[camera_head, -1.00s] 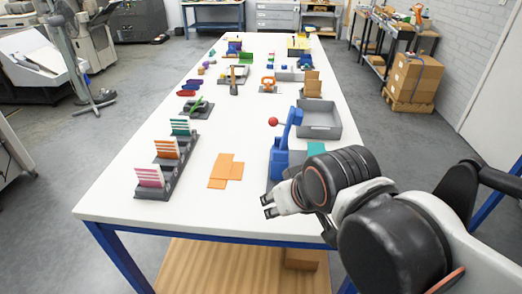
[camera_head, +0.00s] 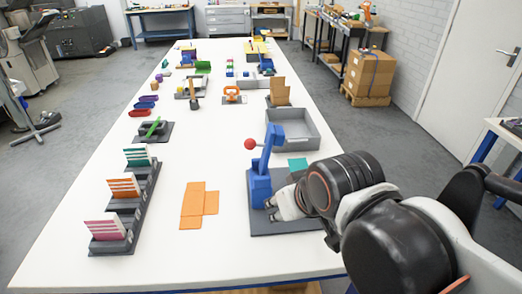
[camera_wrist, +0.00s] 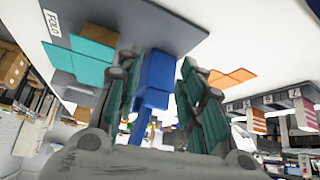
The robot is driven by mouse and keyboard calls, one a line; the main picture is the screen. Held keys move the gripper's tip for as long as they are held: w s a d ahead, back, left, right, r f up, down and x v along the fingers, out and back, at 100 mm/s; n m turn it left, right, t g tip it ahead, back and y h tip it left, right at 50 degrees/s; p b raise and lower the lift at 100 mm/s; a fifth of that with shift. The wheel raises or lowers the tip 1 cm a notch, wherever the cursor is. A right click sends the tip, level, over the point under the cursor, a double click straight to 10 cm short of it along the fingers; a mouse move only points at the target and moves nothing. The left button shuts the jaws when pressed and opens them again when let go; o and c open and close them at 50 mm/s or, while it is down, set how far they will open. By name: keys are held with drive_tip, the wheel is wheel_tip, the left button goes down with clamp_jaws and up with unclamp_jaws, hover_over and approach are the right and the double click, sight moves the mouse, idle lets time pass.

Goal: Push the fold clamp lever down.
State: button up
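The fold clamp is a blue post (camera_head: 260,187) on a dark grey base plate (camera_head: 290,224), near the front right of the table. Its blue lever (camera_head: 271,147) stands raised above the post, with a red ball knob (camera_head: 250,144) on its left. My gripper (camera_head: 270,209) is low beside the post, on its near right side. In the wrist view the fingers are spread, with the blue post (camera_wrist: 157,80) showing between them. I cannot tell whether they touch it. The plate carries a FOLD label (camera_wrist: 52,22). A teal piece (camera_head: 298,164) lies beside the post.
A grey tray (camera_head: 312,140) stands behind the clamp. Orange flat pieces (camera_head: 192,208) lie to its left, and a rack of coloured cards (camera_head: 110,230) stands further left. A green-lever device (camera_head: 153,130) sits beyond. The table between the orange pieces and the clamp is clear.

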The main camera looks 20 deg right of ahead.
drive_tip(key=shift+r, duration=0.25)
drive_tip(key=c, duration=0.4)
drive_tip(key=r+p, duration=0.9)
drive_tip(key=p, duration=0.1)
drive_tip(key=r+p, duration=1)
drive_tip(key=shift+w+a+r, duration=0.1)
drive_tip(key=shift+w+r, duration=0.1)
drive_tip(key=shift+r, duration=0.1)
clamp_jaws()
drive_tip(key=w+a+r+n+g+p, duration=0.1)
drive_tip(key=w+r+p, duration=0.1)
drive_tip(key=r+p, duration=0.3)
drive_tip(key=w+a+r+n+p, duration=0.1)
drive_tip(key=w+r+n+p, duration=0.15)
drive_tip(key=r+p, duration=0.25)
drive_tip(key=w+a+f+n+g, duration=0.2)
drive_tip(key=w+a+f+n, duration=0.1)
drive_tip(key=w+f, duration=0.2)
drive_tip(key=w+a+f+n+g, duration=0.2)
drive_tip(key=w+f+n, duration=0.1)
drive_tip(key=w+f, duration=0.3)
drive_tip(key=shift+w+a+f+y, duration=0.2)
drive_tip(key=shift+w+a+y, duration=0.2)
drive_tip(key=shift+w, duration=0.55)
